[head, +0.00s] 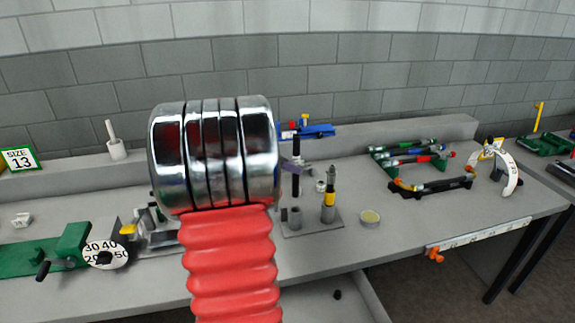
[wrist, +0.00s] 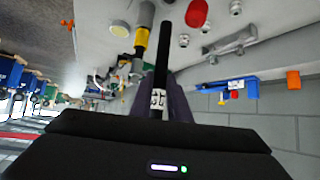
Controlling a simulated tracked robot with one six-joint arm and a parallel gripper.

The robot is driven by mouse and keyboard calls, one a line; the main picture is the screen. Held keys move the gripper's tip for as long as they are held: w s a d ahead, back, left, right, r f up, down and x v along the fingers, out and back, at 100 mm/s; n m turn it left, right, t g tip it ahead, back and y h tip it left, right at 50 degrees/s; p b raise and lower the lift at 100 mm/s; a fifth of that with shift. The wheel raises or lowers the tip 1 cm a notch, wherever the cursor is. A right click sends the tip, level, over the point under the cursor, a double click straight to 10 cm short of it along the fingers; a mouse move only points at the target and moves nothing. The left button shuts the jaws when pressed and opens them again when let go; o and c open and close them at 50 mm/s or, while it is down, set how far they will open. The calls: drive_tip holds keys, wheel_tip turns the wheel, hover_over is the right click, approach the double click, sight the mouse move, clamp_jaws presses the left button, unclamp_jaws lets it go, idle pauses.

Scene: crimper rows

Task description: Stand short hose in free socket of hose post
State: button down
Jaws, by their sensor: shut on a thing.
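My gripper (wrist: 172,100) is shut on a short black hose (wrist: 163,60) with a white printed label. In the head view the held hose (head: 296,182) hangs upright over the hose post (head: 309,229), a grey plate with upright sockets. A grey socket (head: 294,218) on the plate looks empty and lies just below the hose; I cannot tell whether they touch. Another hose with a yellow band (head: 329,199) stands upright in the socket to the right; it also shows in the wrist view (wrist: 141,45).
Green and black racks with hoses (head: 411,152) stand further right. A green crimper (head: 62,248) stands at the left. The bench front between post and edge is mostly clear.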

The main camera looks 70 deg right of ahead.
drive_tip(key=shift+w+m+g, duration=0.2)
drive_tip(key=shift+m+g, duration=0.1)
drive_tip(key=shift+s+f, duration=0.15)
drive_tip(key=shift+f, duration=2.7)
drive_tip(key=shift+f, duration=2.1)
drive_tip(key=shift+r, duration=0.1)
idle(0.3)
drive_tip(key=shift+r, duration=1.75)
idle(0.6)
